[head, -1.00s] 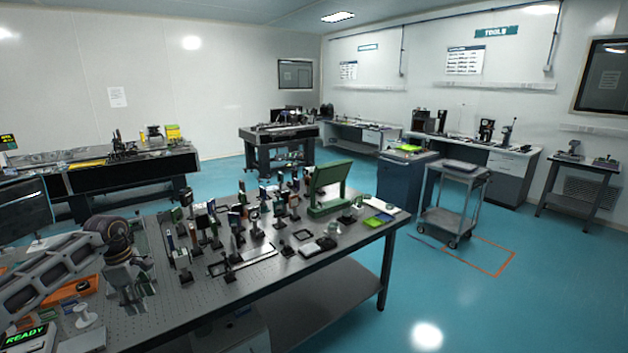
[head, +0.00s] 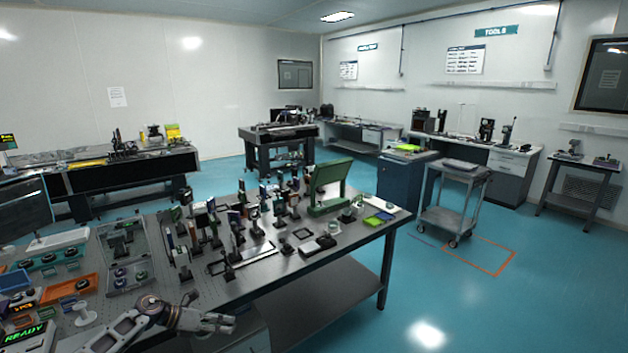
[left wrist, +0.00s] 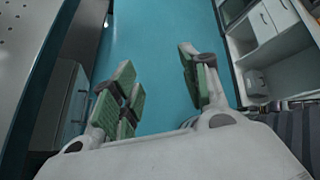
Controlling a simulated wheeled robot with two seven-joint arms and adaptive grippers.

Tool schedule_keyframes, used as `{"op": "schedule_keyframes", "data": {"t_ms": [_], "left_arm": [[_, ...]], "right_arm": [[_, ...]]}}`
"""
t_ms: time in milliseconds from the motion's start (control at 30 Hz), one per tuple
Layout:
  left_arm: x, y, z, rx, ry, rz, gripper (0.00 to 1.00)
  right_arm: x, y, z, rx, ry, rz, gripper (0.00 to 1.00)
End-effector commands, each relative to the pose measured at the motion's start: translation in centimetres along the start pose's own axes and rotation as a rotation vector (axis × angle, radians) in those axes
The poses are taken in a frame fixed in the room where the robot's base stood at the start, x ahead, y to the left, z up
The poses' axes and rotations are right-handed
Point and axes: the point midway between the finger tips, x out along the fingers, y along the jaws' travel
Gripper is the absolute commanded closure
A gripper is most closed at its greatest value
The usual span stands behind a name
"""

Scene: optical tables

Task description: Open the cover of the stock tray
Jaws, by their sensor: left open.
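A grey tray (head: 147,262) with a few small round parts lies on the left part of the optical table. A grey framed panel (head: 103,232) stands or lies directly behind it; I cannot tell whether it is the tray's cover or a second tray. My left gripper (head: 228,322) is at the table's front edge, right of and nearer than the grey tray. It is empty and not touching the tray. In the left wrist view its green-padded fingers (left wrist: 158,78) are spread apart, with blue floor behind them. My right gripper is not in view.
Orange trays (head: 70,288), a teal holder (head: 50,258) and a READY display (head: 28,336) crowd the table's left side. Many upright optical mounts and a green stand (head: 328,185) fill the middle and right. Open floor (head: 470,310) lies to the right.

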Motion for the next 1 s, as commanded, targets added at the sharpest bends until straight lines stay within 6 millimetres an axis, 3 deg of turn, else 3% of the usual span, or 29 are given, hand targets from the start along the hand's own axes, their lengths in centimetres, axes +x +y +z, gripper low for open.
{"op": "schedule_keyframes", "data": {"t_ms": [100,267,467,733,1000], "left_arm": [[2.8,0.9,-1.8,-0.194,-0.115,-0.02,0.55],[5.4,2.7,-4.3,-0.466,-0.265,-0.027,0.55],[8.1,5.7,-9.6,-0.832,-0.436,-0.012,0.55],[10.5,9.6,-20.0,-1.328,-0.637,0.06,0.55],[11.9,11.2,-31.6,-1.736,-0.782,0.166,0.55]], "right_arm": [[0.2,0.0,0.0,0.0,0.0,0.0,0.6],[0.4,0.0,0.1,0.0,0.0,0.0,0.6],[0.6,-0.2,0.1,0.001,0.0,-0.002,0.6],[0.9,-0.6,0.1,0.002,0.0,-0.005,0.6],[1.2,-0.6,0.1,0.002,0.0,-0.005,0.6]]}}
